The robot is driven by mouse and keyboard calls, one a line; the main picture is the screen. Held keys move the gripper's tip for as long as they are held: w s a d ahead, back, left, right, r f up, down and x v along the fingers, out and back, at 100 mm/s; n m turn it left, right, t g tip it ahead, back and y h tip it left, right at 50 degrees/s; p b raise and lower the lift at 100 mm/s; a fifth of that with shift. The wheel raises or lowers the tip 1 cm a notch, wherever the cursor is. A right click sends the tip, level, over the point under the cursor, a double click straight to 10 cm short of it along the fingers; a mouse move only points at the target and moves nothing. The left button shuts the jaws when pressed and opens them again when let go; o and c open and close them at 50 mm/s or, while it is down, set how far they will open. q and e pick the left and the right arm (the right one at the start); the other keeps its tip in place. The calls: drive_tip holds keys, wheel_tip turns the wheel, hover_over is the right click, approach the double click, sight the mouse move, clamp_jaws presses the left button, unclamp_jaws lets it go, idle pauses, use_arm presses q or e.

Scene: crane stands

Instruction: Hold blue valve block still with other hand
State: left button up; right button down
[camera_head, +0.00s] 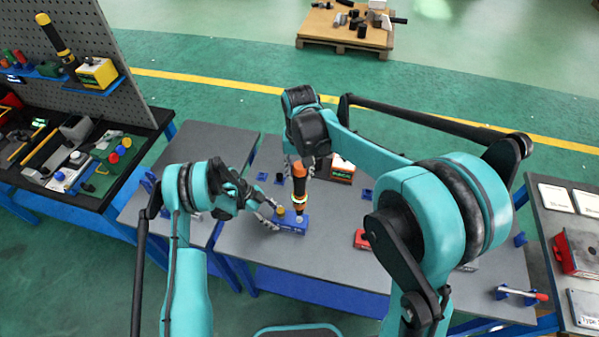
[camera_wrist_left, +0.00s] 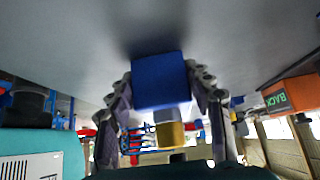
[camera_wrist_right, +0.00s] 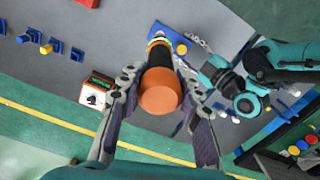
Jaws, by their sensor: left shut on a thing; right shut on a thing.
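The blue valve block (camera_head: 291,225) lies on the grey table with a brass knob on top. My left gripper (camera_head: 270,217) is shut on its left end. In the left wrist view the blue block (camera_wrist_left: 160,80) sits between both fingers (camera_wrist_left: 160,105), with the yellow knob (camera_wrist_left: 170,134) near it. My right gripper (camera_head: 299,165) is shut on an orange and black driver-like tool (camera_head: 299,188), held upright above the block's right part. In the right wrist view the orange handle end (camera_wrist_right: 160,92) lies between the fingers (camera_wrist_right: 162,105). Whether the tool's tip touches the block is hard to tell.
A box (camera_head: 342,168) stands behind the tool. A red block (camera_head: 362,239) lies to the right, partly hidden by my right arm. Small blue holders (camera_head: 367,194) stand on the table. A black-topped bench (camera_head: 40,190) is at left, another table (camera_head: 550,222) at right.

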use_arm(q)
drive_tip(key=o, duration=1.5)
drive_tip(key=shift+c, duration=0.2)
drive_tip(key=v, duration=1.2)
drive_tip(key=shift+f, duration=0.1)
